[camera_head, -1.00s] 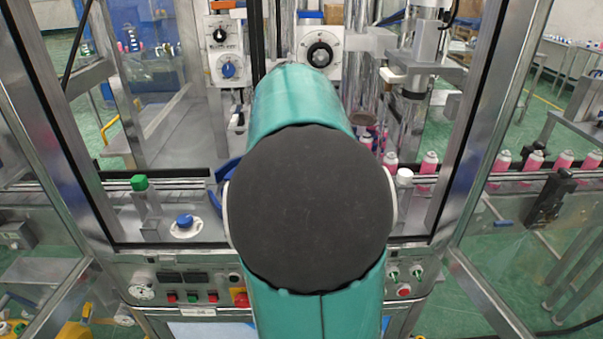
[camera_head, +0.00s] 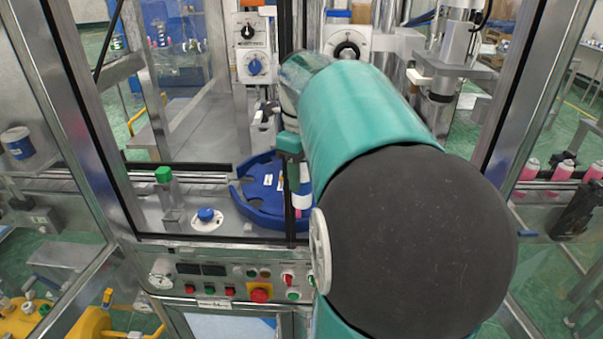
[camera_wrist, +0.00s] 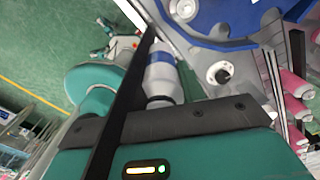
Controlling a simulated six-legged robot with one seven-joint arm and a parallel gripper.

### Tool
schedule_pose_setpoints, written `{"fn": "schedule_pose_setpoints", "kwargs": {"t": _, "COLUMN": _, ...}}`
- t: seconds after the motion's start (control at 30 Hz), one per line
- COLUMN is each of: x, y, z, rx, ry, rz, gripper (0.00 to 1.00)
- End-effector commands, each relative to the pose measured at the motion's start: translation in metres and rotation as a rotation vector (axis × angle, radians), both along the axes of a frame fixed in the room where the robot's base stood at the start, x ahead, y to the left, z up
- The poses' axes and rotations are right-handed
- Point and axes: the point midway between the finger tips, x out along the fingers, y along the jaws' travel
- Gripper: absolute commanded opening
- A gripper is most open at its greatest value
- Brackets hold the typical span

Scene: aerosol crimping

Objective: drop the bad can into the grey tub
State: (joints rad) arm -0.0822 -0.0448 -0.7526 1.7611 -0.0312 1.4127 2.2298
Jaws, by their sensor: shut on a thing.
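My gripper (camera_head: 290,185) hangs down beyond my teal arm in the head view, over the near edge of the blue round carrier (camera_head: 262,208). A pale can-like piece with pink low down shows beside its dark finger, partly hidden by my arm. In the wrist view my gripper is shut on a can (camera_wrist: 162,82), grey-white with a blue band, lying along a long black finger. I cannot make out any grey tub in either view.
The machine's control panel (camera_head: 230,280) with buttons lies below the ledge. A green knob (camera_head: 163,174) and a blue button (camera_head: 206,214) stand left of the carrier. Pink cans (camera_head: 563,172) line the right side. Metal frame posts flank the opening.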

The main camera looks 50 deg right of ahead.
Motion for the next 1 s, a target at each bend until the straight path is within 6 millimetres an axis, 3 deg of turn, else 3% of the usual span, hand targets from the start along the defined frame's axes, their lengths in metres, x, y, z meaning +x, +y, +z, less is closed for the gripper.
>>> {"fn": "schedule_pose_setpoints", "kwargs": {"t": 0.7, "x": 0.000, "y": 0.000, "z": 0.040, "rx": -0.001, "ry": -0.001, "rz": 0.000, "gripper": 0.17}}
{"fn": "schedule_pose_setpoints", "kwargs": {"t": 1.0, "x": 0.000, "y": 0.000, "z": 0.045, "rx": 0.001, "ry": 0.000, "rz": 0.000, "gripper": 0.17}}
